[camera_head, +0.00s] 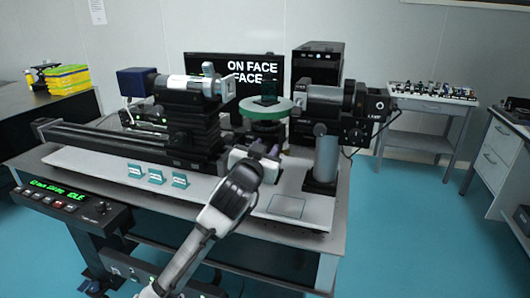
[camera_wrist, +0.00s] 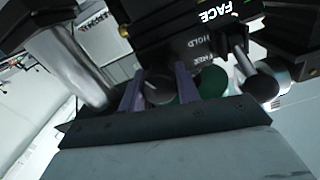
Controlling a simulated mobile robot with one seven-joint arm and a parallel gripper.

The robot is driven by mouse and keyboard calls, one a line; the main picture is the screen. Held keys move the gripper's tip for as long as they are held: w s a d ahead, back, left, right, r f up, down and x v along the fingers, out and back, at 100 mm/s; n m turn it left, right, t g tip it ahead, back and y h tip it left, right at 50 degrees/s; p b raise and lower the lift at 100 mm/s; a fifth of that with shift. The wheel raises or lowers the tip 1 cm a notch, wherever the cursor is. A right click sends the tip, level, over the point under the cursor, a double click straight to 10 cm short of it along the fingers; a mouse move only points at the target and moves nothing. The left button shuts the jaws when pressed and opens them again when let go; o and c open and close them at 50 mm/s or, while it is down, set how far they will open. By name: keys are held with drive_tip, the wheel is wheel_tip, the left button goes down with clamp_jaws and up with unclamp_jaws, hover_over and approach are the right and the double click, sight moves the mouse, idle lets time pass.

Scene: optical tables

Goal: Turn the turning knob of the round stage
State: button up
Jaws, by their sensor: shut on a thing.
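The round stage (camera_head: 265,108) has a green disc top with a small dark green block (camera_head: 269,89) on it, in the middle of the head view. In the wrist view part of its green (camera_wrist: 214,82) shows beside my right finger. My gripper (camera_head: 264,151) is at the front of the stage, just below the disc. In the wrist view its two purple-grey fingers (camera_wrist: 159,90) stand either side of a dark grey rounded piece, the turning knob (camera_wrist: 158,86), and are shut on it. The knob is mostly hidden in the head view.
A lens barrel assembly (camera_head: 192,100) on a long rail stands left of the stage. A camera-like unit (camera_head: 325,100) on a grey post stands close at its right. Small labelled blocks (camera_head: 156,177) sit on the plate's front left.

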drive_tip(key=o, duration=1)
drive_tip(key=b+v, duration=0.3)
drive_tip(key=v, duration=1.1)
